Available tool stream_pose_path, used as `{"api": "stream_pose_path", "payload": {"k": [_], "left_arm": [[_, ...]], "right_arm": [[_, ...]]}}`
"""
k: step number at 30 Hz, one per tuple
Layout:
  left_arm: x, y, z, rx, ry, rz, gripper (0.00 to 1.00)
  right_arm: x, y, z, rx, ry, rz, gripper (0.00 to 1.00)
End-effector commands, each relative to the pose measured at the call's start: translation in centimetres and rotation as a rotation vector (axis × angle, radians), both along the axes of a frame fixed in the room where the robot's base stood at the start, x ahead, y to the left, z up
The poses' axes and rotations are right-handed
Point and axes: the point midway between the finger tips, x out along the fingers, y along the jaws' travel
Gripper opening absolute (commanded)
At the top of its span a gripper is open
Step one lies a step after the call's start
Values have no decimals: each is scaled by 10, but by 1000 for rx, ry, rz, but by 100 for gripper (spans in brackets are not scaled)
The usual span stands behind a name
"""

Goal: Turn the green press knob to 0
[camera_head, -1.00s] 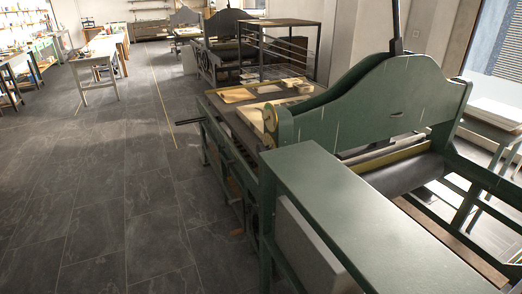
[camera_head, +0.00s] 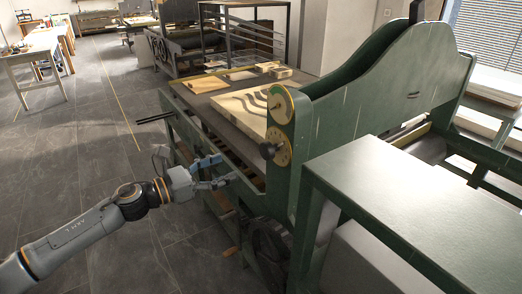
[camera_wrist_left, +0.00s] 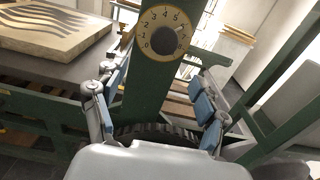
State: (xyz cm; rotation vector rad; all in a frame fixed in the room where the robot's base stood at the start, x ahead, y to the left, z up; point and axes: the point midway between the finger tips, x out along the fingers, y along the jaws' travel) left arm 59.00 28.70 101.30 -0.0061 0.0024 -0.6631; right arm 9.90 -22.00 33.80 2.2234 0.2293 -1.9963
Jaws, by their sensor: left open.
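The green press (camera_head: 345,105) stands on the right in the head view. On its near upright, a brass dial (camera_head: 283,141) carries a dark round knob (camera_head: 267,151). In the left wrist view the numbered dial (camera_wrist_left: 152,24) faces me, with 0 at its lower left and the dark knob (camera_wrist_left: 168,42) at its centre.
A second brass disc (camera_head: 280,103) sits above the dial. The press bed (camera_head: 204,101) holds a carved pale block (camera_head: 240,108) close behind the knob. The green side shelf (camera_head: 400,190) juts out at the right. The floor (camera_head: 100,150) at the left is clear.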

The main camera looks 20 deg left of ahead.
Motion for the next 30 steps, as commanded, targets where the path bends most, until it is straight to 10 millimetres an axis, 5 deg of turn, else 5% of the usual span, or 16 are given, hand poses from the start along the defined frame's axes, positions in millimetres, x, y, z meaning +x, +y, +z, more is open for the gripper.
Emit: {"api": "stream_pose_path", "payload": {"k": [10, 21, 30], "left_arm": [[31, -24, 7, -1, -7, 0, 73], [87, -69, 5, 0, -4, 0, 73], [108, -84, 2, 1, -2, 0, 73]], "right_arm": [[-23, -27, 19, -33, 34, 4, 0], [-10, -11, 43, -15, 14, 2, 0], [-9, -6, 47, -8, 13, 3, 0]]}}
